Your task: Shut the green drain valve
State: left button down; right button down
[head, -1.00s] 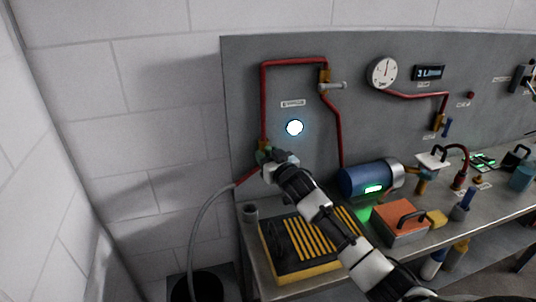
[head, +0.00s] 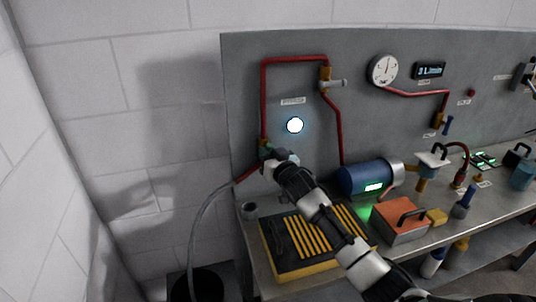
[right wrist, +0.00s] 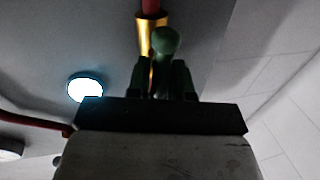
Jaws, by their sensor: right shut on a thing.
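The green drain valve shows in the right wrist view as a round-ended green handle (right wrist: 166,42) in front of a brass valve body (right wrist: 151,30). My right gripper (right wrist: 163,80) has its dark fingers on both sides of this handle and is shut on it. In the head view my right gripper (head: 268,157) is at the lower end of the left red pipe, by the back panel. There the gripper hides most of the valve, and the handle's exact angle is hard to tell. My left gripper is not in view.
A grey hose (head: 197,222) runs down from the valve to a black bucket (head: 207,287). A blue motor (head: 364,179), an orange toolbox (head: 401,220) and a black-yellow tray (head: 267,259) are on the bench. Another valve (head: 326,84) is higher up the pipe.

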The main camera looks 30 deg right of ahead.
jog(key=m, duration=0.4)
jog(key=shift+d+f+t+h, duration=0.1)
jog(key=shift+d+t+h, duration=0.05)
jog(key=shift+t+h, duration=0.25)
jog(key=m, duration=0.5)
jog(key=shift+s+d+f+m+t+h+b, duration=0.1)
jog(key=shift+d+f+m+t+h+b, duration=0.05)
jog(key=shift+m+t+h+b, duration=0.15)
jog(key=m, duration=0.2)
jog(key=m+h, duration=0.1)
jog(key=m, duration=0.2)
jog(key=shift+d+f+h, duration=0.1)
jog(key=shift+f+h, duration=0.05)
jog(key=shift+h, duration=0.15)
jog(key=shift+f+m+h, duration=0.15)
jog(key=shift+m+h, duration=0.35)
jog(key=shift+m, duration=1.9)
jog(key=c, duration=1.1)
grip_release()
jog(key=shift+d, duration=0.15)
jog(key=shift+s, duration=0.15)
